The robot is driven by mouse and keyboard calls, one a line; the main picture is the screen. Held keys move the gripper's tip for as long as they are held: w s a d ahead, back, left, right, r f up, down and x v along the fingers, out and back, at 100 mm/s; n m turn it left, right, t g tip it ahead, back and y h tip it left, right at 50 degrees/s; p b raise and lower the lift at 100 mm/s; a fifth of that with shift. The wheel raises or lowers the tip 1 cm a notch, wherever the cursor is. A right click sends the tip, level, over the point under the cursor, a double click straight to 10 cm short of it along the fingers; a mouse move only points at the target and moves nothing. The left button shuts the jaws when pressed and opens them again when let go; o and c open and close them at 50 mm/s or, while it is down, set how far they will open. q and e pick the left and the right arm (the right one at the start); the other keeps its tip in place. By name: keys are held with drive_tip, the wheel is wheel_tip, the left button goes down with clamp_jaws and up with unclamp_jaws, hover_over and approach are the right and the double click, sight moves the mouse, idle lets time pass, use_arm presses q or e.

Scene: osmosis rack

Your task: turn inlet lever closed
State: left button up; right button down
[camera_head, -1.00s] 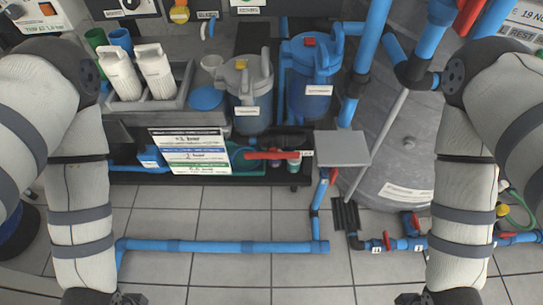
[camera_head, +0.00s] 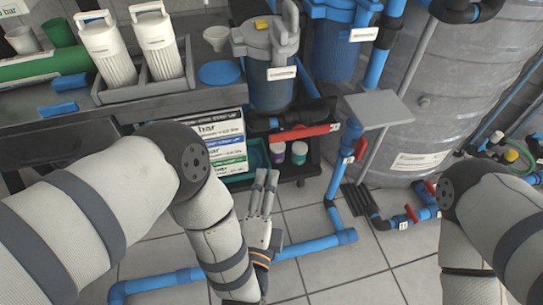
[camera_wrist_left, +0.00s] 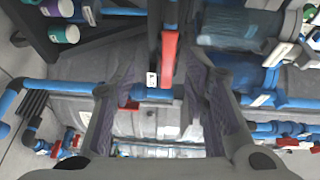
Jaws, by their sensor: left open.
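A long red lever (camera_head: 305,133) lies roughly level on the dark pipe below the grey-lidded filter housing in the head view. A red lever (camera_wrist_left: 168,58) also shows in the left wrist view, in line with the space between my fingers and beyond them. My left gripper (camera_head: 265,180) points up toward the lever from below, apart from it in the head view. In the left wrist view the left gripper (camera_wrist_left: 163,78) is open, with nothing between its fingers. My right arm is at the lower right; its gripper is out of view.
A smaller red lever (camera_head: 361,148) sits on the blue pipe to the right, below a grey plate (camera_head: 379,110). Floor pipes carry more red levers (camera_head: 411,213). A large grey tank (camera_head: 455,80) fills the right back.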

sight(277, 140)
use_arm(q)
drive_tip(key=shift+t, duration=0.3)
drive_tip(key=w+b, duration=0.1)
drive_tip(key=w, duration=0.3)
drive_tip(key=w+d+b, duration=0.1)
drive_tip(key=w+b, duration=0.1)
drive_tip(key=w, duration=0.2)
drive_tip(key=w+r+b, duration=0.1)
drive_tip(key=w, duration=0.3)
drive_tip(key=shift+w+d, duration=0.2)
drive_tip(key=shift+w, duration=0.05)
drive_tip(key=shift+m, duration=0.3)
clamp_jaws()
use_arm(e)
drive_tip(key=shift+g, duration=0.3)
drive_tip(key=x, duration=0.4)
drive_tip(key=shift+w+a+f, duration=0.1)
drive_tip(key=shift+w+f, duration=0.05)
drive_tip(key=shift+f, duration=0.2)
